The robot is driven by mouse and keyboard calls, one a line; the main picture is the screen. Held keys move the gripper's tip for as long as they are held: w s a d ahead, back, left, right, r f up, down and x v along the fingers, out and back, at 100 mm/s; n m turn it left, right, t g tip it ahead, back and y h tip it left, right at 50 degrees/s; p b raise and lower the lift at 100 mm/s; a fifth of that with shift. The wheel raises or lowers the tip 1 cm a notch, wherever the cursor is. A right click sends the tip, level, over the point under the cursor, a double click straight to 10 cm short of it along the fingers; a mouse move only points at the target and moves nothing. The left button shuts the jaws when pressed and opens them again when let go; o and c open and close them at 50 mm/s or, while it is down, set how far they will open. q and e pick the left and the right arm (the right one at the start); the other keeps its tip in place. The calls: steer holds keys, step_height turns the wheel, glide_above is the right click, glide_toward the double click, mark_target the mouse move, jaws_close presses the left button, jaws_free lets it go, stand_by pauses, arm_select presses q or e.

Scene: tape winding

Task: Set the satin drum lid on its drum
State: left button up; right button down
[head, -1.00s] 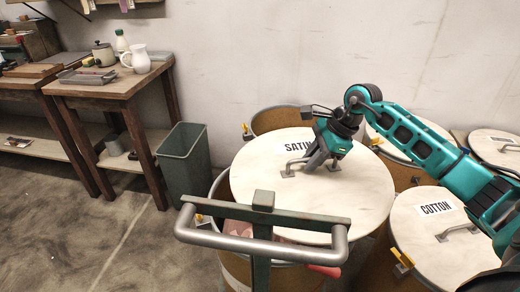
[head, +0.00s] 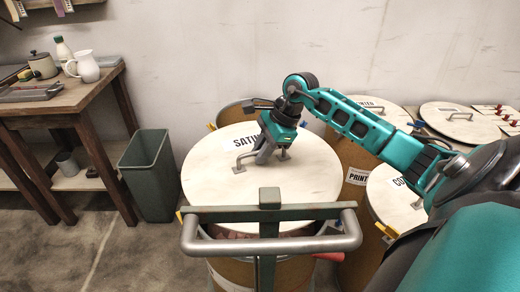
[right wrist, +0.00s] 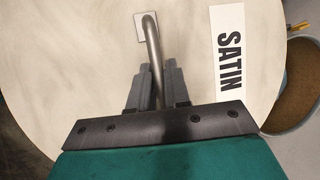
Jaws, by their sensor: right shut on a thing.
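The satin lid (head: 310,180) is a pale round disc with a SATIN label and a bar handle. My right gripper (head: 262,157) is shut on the lid's handle, and the right wrist view shows the handle (right wrist: 152,50) between the fingers (right wrist: 155,92). In the head view the lid hangs over a brown drum (head: 230,272) with an opening showing at its near edge, so it does not look fully seated there. Its far side over the drum is hidden. The label also shows in the right wrist view (right wrist: 229,50). My left gripper is not in view.
A green bin (head: 150,175) and a wooden table (head: 70,105) with jugs stand at the left. Other lidded drums, one with a cotton lid (head: 390,200), crowd the right. An open drum (head: 234,113) stands behind.

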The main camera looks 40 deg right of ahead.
step_height(320, 180, down, 8)
steer(key=b, duration=0.6)
steer(key=shift+f, duration=0.4)
steer(key=c, duration=1.1)
jaws_free()
steer(key=shift+o, duration=0.4)
steer(key=shift+f, duration=0.2)
steer(key=p+v, duration=0.2)
steer(key=v, duration=1.1)
steer(key=shift+a+r, duration=0.15)
